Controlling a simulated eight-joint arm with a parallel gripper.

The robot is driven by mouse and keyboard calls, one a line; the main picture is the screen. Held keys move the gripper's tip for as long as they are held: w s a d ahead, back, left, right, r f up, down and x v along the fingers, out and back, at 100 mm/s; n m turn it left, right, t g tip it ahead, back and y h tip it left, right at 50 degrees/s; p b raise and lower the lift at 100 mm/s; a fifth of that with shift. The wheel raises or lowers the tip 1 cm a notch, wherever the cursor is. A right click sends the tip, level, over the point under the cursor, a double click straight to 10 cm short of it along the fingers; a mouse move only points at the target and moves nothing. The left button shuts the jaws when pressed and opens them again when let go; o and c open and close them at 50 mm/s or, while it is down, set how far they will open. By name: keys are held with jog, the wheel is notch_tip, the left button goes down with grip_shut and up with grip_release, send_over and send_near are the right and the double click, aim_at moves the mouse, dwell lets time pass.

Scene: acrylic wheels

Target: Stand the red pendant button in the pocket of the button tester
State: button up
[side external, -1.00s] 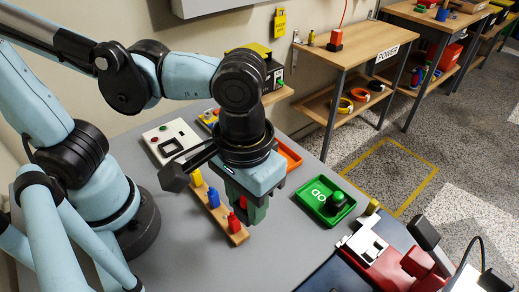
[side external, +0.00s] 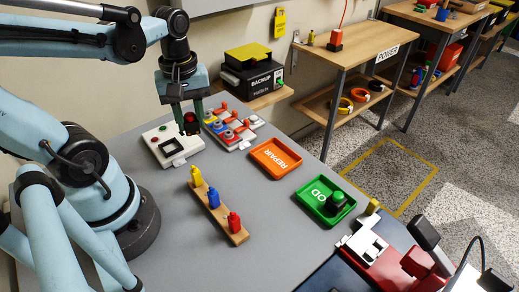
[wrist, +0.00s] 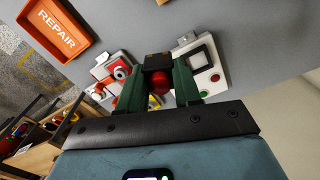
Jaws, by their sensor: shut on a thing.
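The red pendant button (side external: 190,117) has a black body and a round red cap. It is held between the green fingers of my gripper (side external: 189,128), which is shut on it. In the wrist view its red cap (wrist: 158,82) and black body (wrist: 158,62) show between the fingers. The button tester (side external: 160,151) is a white box with a dark square pocket and small red and green buttons. My gripper is above its right back part, beside the pocket in the picture. In the wrist view the tester (wrist: 213,85) is partly behind the right finger.
A white unit with orange and grey parts (side external: 243,141) stands right of the tester. An orange REPAIR tray (side external: 276,176), a green tray (side external: 313,212) with a green button, and a wooden rack (side external: 212,208) with yellow, blue and red pieces lie nearer. A BACKUP box (side external: 258,82) stands behind.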

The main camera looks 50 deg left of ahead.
jog(key=s+a+n, duration=0.4)
jog(key=a, duration=0.2)
jog(key=shift+a+f, duration=0.15)
jog(key=shift+f, duration=0.1)
jog(key=shift+s, duration=0.1)
jog(key=shift+f, duration=2.5)
jog(key=shift+f, duration=1)
dwell(1.2)
jog(key=o, duration=1.1)
jog(key=shift+o, duration=0.2)
jog(key=shift+r, duration=0.1)
notch_tip(320, 180, up, 12)
